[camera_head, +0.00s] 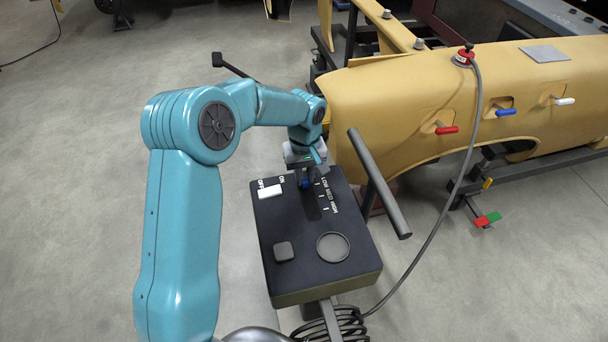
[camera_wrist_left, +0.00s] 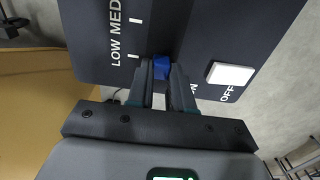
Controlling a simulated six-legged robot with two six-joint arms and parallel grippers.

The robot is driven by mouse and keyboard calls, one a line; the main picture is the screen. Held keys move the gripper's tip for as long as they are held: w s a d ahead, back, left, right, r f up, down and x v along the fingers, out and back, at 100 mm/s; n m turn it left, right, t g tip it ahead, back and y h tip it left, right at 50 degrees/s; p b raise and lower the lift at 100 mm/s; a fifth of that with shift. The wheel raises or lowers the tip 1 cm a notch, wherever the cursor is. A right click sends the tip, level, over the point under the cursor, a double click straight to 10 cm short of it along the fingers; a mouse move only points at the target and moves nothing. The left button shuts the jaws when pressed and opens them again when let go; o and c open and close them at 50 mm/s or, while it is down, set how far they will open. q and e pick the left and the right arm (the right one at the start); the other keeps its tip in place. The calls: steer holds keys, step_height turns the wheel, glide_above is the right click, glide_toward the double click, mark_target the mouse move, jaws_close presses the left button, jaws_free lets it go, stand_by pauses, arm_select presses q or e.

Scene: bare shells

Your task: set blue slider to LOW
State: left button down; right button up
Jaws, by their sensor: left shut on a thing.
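The blue slider (camera_head: 305,184) is at the far end of its dark slot on the black control panel (camera_head: 290,222). It also shows in the left wrist view (camera_wrist_left: 162,67), between the fingertips and roughly level with the white LOW tick. The LOW, MED and HIGH labels (camera_head: 329,194) run beside the slot. My left gripper (camera_head: 304,177) reaches down over the panel and is shut on the blue slider; in the left wrist view its fingers (camera_wrist_left: 162,76) touch the slider's sides. My right gripper is not in view.
A white OFF/ON switch (camera_head: 269,192) is left of the slot. A dark square button (camera_head: 284,251) and a round disc (camera_head: 333,247) are nearer. A dark bar (camera_head: 380,185) slants along the panel's right side. A yellow shell (camera_head: 400,105) with coloured handles stands behind.

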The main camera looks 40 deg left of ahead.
mark_target(304, 178)
arm_select(q)
steer(key=shift+w+a+r, duration=0.25)
steer(key=shift+w+r, duration=0.05)
steer(key=c, duration=1)
jaws_free()
steer(key=shift+f, duration=0.1)
steer(key=shift+s+f, duration=0.1)
steer(key=shift+d, duration=0.1)
step_height(304, 178, up, 16)
steer(key=shift+r+b, duration=0.2)
steer(key=shift+b, duration=0.2)
